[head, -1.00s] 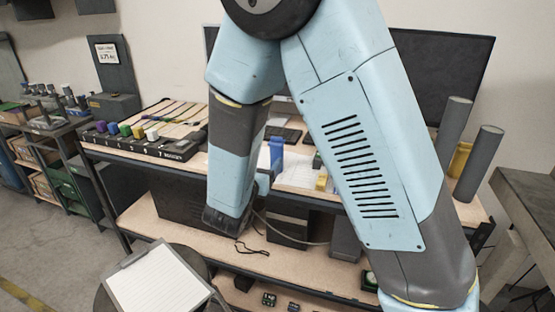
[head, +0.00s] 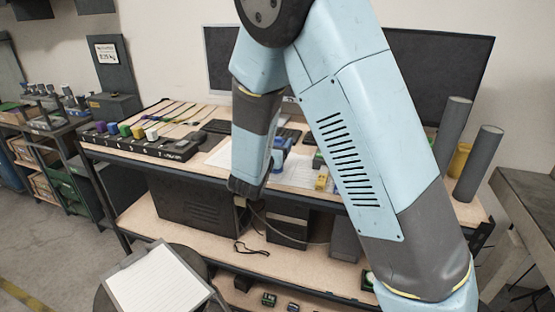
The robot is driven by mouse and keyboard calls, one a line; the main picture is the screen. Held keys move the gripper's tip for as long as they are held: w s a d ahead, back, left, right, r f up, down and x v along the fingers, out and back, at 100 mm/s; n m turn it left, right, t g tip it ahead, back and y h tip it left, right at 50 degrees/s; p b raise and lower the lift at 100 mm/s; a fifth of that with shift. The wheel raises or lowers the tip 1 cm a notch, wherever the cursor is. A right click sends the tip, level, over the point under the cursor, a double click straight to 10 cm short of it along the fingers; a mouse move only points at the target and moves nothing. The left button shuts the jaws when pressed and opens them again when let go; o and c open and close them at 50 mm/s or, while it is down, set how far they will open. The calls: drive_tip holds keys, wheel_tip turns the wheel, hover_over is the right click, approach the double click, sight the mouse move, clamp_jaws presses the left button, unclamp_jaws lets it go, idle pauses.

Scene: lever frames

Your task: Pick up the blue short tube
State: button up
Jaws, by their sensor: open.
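A blue object (head: 279,157) stands on the bench top just right of my forearm, partly hidden by it. It may be the blue short tube, but its full shape cannot be made out. My forearm hangs down in front of the bench, its dark lower end near the bench's front edge. My gripper's fingers cannot be made out; they are hidden or out of sight. Nothing is seen held.
A dark rack with coloured blocks (head: 150,140) lies on the left of the bench (head: 200,163). A yellow block (head: 321,179) sits near the front edge. Two grey cylinders (head: 478,165) stand at right. A clipboard (head: 158,283) lies on a stool in front.

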drive_tip(key=x, duration=0.2)
drive_tip(key=shift+w+d, duration=0.1)
drive_tip(key=shift+w, duration=0.15)
clamp_jaws()
idle(0.5)
